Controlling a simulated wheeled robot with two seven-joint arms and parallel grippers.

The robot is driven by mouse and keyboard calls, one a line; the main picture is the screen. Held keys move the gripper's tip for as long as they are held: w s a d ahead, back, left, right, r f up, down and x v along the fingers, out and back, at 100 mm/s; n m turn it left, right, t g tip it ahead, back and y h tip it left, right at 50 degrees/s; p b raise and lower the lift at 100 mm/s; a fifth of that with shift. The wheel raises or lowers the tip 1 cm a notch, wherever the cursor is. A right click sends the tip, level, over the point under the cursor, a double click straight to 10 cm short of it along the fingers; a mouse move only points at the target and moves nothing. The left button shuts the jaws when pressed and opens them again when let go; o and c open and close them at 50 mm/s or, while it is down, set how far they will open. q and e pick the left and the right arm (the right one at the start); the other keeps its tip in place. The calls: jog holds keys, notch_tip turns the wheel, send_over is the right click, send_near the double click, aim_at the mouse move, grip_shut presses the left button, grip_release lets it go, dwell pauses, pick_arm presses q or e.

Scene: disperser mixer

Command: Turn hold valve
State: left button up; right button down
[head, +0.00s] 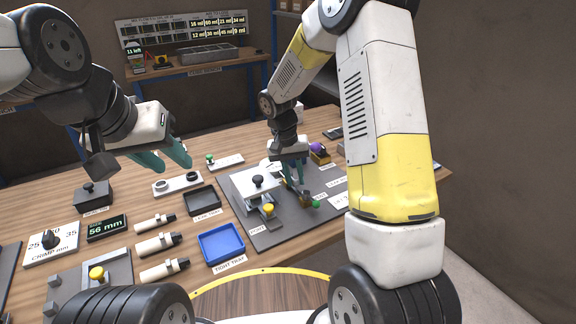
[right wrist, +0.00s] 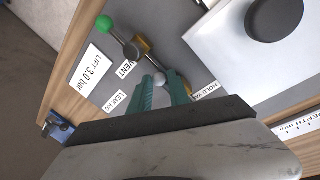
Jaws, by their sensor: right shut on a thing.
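My right gripper (head: 297,182) reaches down to the grey panel (head: 262,235). In the right wrist view its teal fingers (right wrist: 162,82) are closed around a small grey ball knob (right wrist: 160,78), beside the label reading "HOLD VA…" (right wrist: 205,91). The rest of that label and most of the part under the knob are hidden by the fingers. A brass valve body (right wrist: 138,48) with a green ball knob (right wrist: 104,25) lies just beyond the fingertips, near the "VENT" label. My left gripper (head: 174,165) is open and empty above the table at the left.
A silver block with a black knob (head: 258,182) stands left of my right gripper. A yellow knob (head: 268,208) is in front of it. A blue tray (head: 221,243), a black tray (head: 201,201) and several white cylinders (head: 155,244) lie further left. A purple knob (head: 317,146) stands behind.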

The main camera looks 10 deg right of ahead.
jog(key=n, duration=0.1)
jog(key=d+n, duration=0.1)
jog(key=n, duration=0.1)
jog(key=shift+w+d+t, duration=0.2)
jog(key=shift+w+t, duration=0.15)
jog(key=shift+t, duration=0.05)
jog(key=n, duration=0.2)
jog(key=w+d+n, duration=0.1)
jog(key=n, duration=0.2)
jog(key=shift+w+t, duration=0.15)
jog(key=shift+t, duration=0.25)
jog(key=n, duration=0.1)
jog(key=w+n, duration=0.1)
jog(key=n, duration=0.1)
jog(key=n+y, duration=0.1)
jog(key=shift+w+d+t, duration=0.25)
jog(key=shift+d+t, duration=0.05)
jog(key=shift+d, duration=0.05)
jog(key=shift+w+n, duration=0.3)
jog(key=shift+n, duration=0.6)
jog(key=shift+w+n, duration=0.3)
jog(key=shift+n, duration=0.6)
jog(key=shift+a+r, duration=0.1)
jog(key=c, duration=1.3)
grip_release()
